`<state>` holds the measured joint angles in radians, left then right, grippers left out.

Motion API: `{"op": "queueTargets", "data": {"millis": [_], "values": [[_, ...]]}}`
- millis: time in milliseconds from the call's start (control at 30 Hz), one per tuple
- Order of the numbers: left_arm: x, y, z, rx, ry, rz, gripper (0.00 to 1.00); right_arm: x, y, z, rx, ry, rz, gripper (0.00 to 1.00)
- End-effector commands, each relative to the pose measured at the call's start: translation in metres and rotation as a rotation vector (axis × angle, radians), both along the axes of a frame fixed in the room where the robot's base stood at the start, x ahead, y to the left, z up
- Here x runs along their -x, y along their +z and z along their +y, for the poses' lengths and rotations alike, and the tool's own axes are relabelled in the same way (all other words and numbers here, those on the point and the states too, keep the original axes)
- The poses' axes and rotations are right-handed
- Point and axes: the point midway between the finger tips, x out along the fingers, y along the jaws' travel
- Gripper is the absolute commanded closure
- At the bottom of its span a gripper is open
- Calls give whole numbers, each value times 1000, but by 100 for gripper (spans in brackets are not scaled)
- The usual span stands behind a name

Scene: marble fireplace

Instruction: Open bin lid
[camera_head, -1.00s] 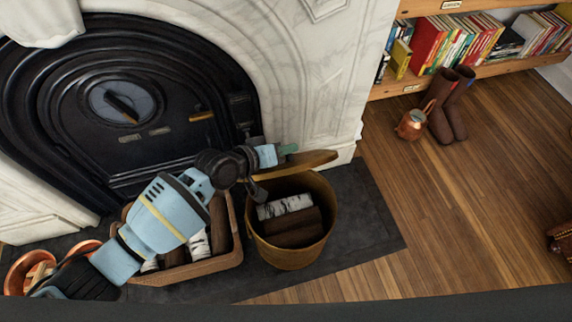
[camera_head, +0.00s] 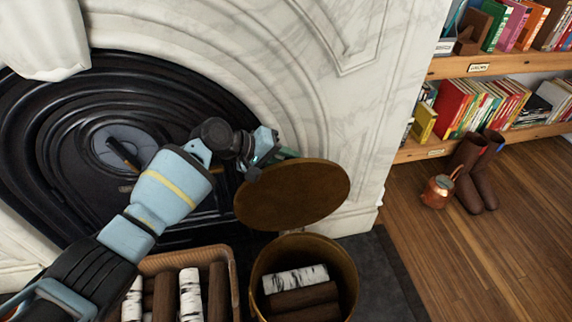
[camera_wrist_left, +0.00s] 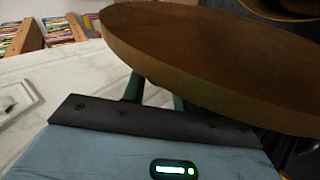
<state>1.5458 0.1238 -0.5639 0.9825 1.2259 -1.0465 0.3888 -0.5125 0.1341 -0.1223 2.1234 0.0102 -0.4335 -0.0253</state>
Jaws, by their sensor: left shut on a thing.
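The bin (camera_head: 347,278) is a round golden-brown tub beside the hearth. Its mouth shows open, with a birch log and darker logs inside. The bin lid (camera_head: 292,196) is a round brown disc, tilted and clear above the bin, near the marble surround. My left gripper (camera_head: 287,153) is shut on the lid at its upper edge. In the left wrist view the lid (camera_wrist_left: 215,60) fills the upper right, with the green fingers (camera_wrist_left: 155,93) partly hidden beneath it. My right gripper is not in view.
The black fireplace (camera_head: 75,150) and white marble surround (camera_head: 325,110) are close behind. Boots (camera_head: 470,175), a copper pot (camera_head: 437,192) and bookshelves (camera_head: 465,68) are at the right. The wooden floor front right is clear.

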Motion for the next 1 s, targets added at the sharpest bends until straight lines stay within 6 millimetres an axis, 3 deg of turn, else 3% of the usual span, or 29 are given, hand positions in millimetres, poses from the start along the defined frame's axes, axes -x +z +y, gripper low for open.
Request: {"op": "queueTargets", "data": {"millis": [367,400,567,833,1000], "values": [[-2,1,1,-3,1,-9,100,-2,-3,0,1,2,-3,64],[-2,1,1,-3,1,-9,70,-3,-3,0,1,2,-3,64],[-2,0,1,-3,1,-7,51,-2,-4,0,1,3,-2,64],[-1,1,1,-2,1,-4,51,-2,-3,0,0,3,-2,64],[4,10,12,-2,1,-5,51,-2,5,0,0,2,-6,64]]}}
